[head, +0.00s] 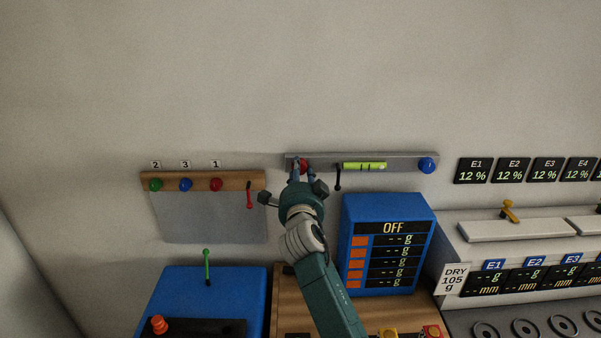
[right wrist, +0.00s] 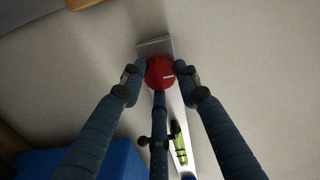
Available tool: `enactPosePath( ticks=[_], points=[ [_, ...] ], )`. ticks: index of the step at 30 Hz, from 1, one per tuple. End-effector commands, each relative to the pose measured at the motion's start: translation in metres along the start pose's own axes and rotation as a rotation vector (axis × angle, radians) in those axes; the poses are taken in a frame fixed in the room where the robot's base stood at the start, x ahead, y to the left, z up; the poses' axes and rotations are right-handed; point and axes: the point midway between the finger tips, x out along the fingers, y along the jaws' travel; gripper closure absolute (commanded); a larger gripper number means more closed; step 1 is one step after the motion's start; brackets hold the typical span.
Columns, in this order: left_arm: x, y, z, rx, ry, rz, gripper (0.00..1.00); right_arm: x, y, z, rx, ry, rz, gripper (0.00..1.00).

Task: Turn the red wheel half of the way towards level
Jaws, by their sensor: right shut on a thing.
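The red wheel (head: 302,164) sits at the left end of a grey bar on the wall, partly hidden by my fingers in the head view. In the right wrist view the red wheel (right wrist: 160,73) lies between the fingertips, with a short white mark on its face. My right gripper (head: 301,170) is shut on it; the fingers also show on both sides of it in the right wrist view (right wrist: 161,74). A green spirit level (head: 364,166) is fixed on the bar, right of the wheel; its bubble is too small to read. My left gripper is out of view.
A blue knob (head: 427,165) is at the bar's right end. A wooden rail (head: 175,181) with coloured knobs is to the left. A blue display box (head: 388,212) reading OFF stands below, close to my right arm.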

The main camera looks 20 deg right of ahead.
Motion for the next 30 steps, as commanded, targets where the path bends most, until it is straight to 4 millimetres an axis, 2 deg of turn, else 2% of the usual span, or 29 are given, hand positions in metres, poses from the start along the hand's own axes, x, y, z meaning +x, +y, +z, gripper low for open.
enactPosePath(
  ticks=[7,14,20,30],
  points=[
    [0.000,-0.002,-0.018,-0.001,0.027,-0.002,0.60,0.001,-0.001,-0.004,-0.006,0.006,-0.001,0.95],
    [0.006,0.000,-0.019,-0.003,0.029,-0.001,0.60,0.001,-0.001,-0.004,-0.067,0.008,-0.003,0.95],
    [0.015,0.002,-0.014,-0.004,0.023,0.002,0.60,0.001,0.000,-0.004,-0.199,0.009,-0.002,0.95],
    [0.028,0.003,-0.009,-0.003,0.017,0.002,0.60,0.001,-0.004,-0.005,-0.515,0.012,-0.003,0.95]
  ],
)
